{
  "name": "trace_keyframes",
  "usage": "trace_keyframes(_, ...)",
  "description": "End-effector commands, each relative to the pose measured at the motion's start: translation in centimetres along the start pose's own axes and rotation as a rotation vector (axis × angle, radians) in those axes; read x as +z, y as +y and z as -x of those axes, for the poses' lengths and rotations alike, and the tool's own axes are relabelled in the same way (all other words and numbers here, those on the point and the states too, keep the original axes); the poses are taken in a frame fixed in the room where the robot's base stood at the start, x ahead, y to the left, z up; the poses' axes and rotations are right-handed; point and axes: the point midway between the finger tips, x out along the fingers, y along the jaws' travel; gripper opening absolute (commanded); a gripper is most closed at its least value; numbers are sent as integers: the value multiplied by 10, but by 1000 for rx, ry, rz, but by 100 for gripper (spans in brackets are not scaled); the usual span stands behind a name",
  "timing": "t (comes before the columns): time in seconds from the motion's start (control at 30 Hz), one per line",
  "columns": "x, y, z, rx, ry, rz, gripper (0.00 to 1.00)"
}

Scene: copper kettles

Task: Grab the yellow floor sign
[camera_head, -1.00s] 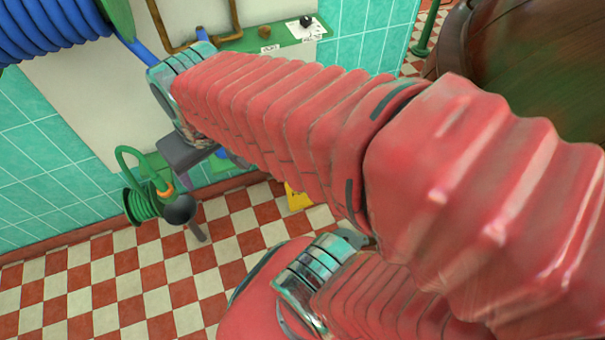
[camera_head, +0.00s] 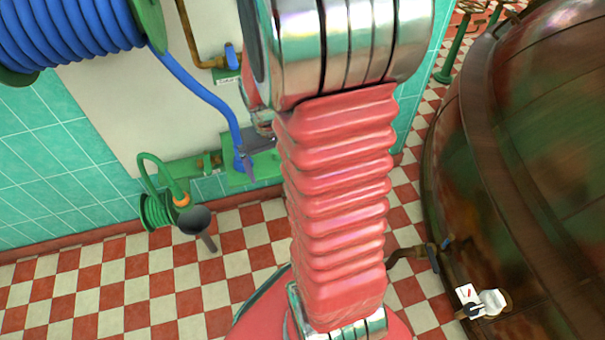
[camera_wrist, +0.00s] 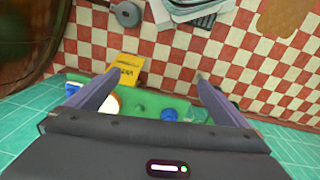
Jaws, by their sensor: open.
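The yellow floor sign (camera_wrist: 125,69) shows in the wrist view on the checkered floor, left of centre, with dark lettering on its face. It lies past the tip of the left finger. My gripper (camera_wrist: 158,77) is open, with nothing held between its two fingers. The sign stands apart from the fingers, nearer the left one. In the head view my gripper (camera_head: 248,163) is partly hidden behind my arm, in front of the green wall panel. The sign does not show in the head view.
A green panel (camera_wrist: 150,102) with blue parts lies below the fingers in the wrist view. A green hose reel (camera_head: 156,211) hangs on the left wall. A large copper kettle (camera_head: 530,130) fills the right. Checkered floor (camera_head: 130,285) is open at lower left.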

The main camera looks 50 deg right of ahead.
Motion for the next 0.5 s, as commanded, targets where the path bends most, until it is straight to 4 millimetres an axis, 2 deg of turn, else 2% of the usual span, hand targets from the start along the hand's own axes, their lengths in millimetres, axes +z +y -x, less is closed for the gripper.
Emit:
trace_keyframes(0.03, -4, 8, -13, 2, -12, -14, 100)
trace_keyframes(0.27, -27, 43, -65, 12, -26, -58, 100)
trace_keyframes(0.5, -45, 80, -125, 19, -25, -99, 100)
